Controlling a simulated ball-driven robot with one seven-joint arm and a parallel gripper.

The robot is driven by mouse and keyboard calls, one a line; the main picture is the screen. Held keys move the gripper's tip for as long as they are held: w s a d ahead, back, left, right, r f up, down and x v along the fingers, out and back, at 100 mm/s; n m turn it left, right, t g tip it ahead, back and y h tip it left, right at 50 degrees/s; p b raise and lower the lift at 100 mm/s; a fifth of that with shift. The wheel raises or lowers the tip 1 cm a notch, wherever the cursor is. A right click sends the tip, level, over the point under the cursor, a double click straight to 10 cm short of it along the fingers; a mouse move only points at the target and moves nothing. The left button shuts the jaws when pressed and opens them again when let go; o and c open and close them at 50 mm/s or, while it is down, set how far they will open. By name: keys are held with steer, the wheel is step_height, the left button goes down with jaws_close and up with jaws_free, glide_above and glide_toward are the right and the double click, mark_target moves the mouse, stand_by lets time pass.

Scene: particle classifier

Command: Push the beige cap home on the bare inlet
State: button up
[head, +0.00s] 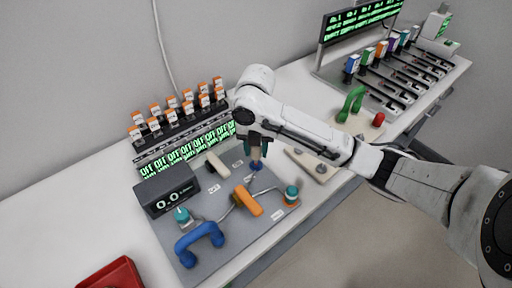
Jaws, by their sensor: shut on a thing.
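My gripper (257,147) points down over the back right part of a grey panel (222,249). Directly below the cap is a small blue round fitting (257,167) on the panel, which looks like the inlet. The cap appears upright over it. I cannot tell whether the cap touches it or how far down it sits.
On the panel are a dark readout box (166,190), a blue handle (200,241), an orange handle (247,201), a beige handle (217,164) and teal-topped fittings (291,195). Racks of orange-capped bottles (170,118) stand behind. A red tray (112,274) lies front left.

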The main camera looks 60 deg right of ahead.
mark_target(256, 156)
steer(key=shift+f+b, duration=1.45)
steer(key=shift+f, duration=0.35)
steer(key=o, duration=1.1)
steer(key=shift+r, duration=0.1)
step_height(256, 156, up, 11)
steer(key=shift+f+p, duration=0.15)
steer(key=shift+p, duration=0.85)
